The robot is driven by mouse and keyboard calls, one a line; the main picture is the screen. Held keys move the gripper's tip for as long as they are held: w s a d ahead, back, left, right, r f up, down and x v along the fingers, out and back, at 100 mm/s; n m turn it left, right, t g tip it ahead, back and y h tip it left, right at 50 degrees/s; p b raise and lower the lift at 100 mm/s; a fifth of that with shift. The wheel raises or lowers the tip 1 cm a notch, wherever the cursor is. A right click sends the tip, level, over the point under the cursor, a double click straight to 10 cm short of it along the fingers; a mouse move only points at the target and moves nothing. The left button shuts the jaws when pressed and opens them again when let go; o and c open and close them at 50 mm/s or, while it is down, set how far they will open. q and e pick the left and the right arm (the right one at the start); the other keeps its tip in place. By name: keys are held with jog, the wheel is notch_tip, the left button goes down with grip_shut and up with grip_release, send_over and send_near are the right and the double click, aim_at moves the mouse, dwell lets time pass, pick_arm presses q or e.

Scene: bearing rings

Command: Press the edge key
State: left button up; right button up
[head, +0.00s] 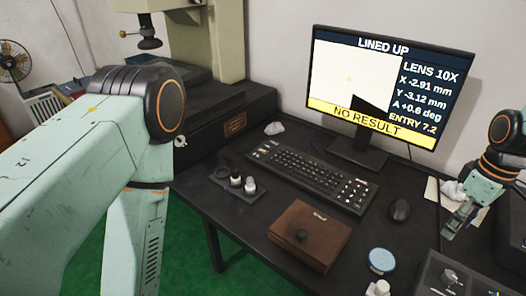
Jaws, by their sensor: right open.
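A black keyboard (300,172) lies on the dark desk below the monitor. Its key labels are too small to read, so I cannot tell which is the edge key. The monitor (385,85) reads "LINED UP", "LENS 10X", X -2.91 mm, Y -3.12 mm, A +0.6 deg, "ENTRY 7.2", with "NO RESULT" on a yellow band. My right gripper (452,226) is open, at the right above the desk, to the right of the mouse and apart from the keyboard. My left arm fills the left side; its gripper is out of view.
A mouse (399,210) lies right of the keyboard. A brown box (310,236) and a blue-lidded round tin (381,261) stand in front. A small tray with knobs (237,184) is at left. A dark control box (452,277) stands front right. A measuring machine (215,125) stands behind left.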

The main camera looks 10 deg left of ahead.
pick_arm(q)
grip_shut()
dwell(1.1)
